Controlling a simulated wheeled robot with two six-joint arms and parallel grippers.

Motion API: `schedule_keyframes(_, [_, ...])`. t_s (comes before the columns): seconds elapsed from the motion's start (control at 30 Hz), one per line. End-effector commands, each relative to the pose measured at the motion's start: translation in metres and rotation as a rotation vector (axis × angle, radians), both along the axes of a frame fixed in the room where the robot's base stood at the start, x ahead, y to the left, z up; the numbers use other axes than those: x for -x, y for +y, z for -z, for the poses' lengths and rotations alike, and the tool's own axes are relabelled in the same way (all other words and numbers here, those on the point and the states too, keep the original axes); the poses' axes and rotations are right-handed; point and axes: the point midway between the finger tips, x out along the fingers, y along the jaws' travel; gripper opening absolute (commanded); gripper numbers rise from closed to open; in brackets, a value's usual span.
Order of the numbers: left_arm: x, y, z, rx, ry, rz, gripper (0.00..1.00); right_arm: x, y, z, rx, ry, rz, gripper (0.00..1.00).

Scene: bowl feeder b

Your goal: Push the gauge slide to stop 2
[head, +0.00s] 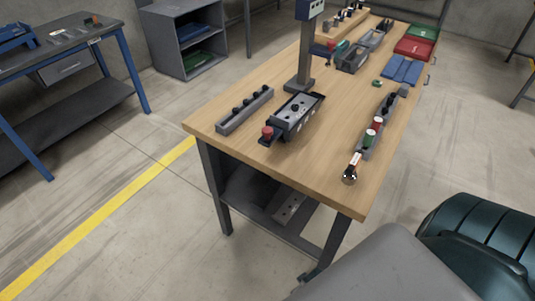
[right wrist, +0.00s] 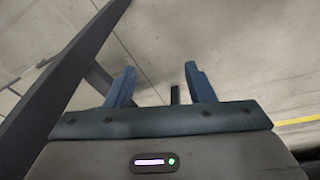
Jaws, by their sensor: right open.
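I cannot tell for sure which part is the gauge slide, and no stop numbers are readable. My right gripper (right wrist: 160,78) shows in the right wrist view with its two blue fingers apart and nothing between them. It faces the floor, beside a dark bench leg, away from the fixture. My left gripper is in neither view.
A grey rack with dark pegs (head: 245,110) lies left of the fixture. A rail with red and green pieces (head: 385,110) lies near the right edge of the workbench (head: 335,150). A post (head: 299,60) rises behind the fixture. Blue, red and green trays stand farther back.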

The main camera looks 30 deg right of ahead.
Motion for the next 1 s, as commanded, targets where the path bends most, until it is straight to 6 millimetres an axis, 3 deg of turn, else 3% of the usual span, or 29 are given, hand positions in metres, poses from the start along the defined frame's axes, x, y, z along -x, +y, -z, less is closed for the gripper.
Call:
schedule_keyframes(0.2, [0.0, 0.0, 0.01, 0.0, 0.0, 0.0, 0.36, -0.026, 0.011, -0.109, 0.002, -0.051, -0.014, 0.49])
schedule_keyframes(0.4, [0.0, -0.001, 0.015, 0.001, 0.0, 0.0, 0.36, -0.023, 0.019, -0.187, 0.003, -0.077, -0.022, 0.49])
schedule_keyframes(0.8, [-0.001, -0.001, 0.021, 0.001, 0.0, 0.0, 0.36, 0.002, 0.028, -0.284, 0.004, -0.111, -0.034, 0.49])
schedule_keyframes(1.0, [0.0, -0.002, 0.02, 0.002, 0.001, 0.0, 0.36, -0.058, 0.006, -0.296, 0.08, -0.351, 0.123, 0.49])
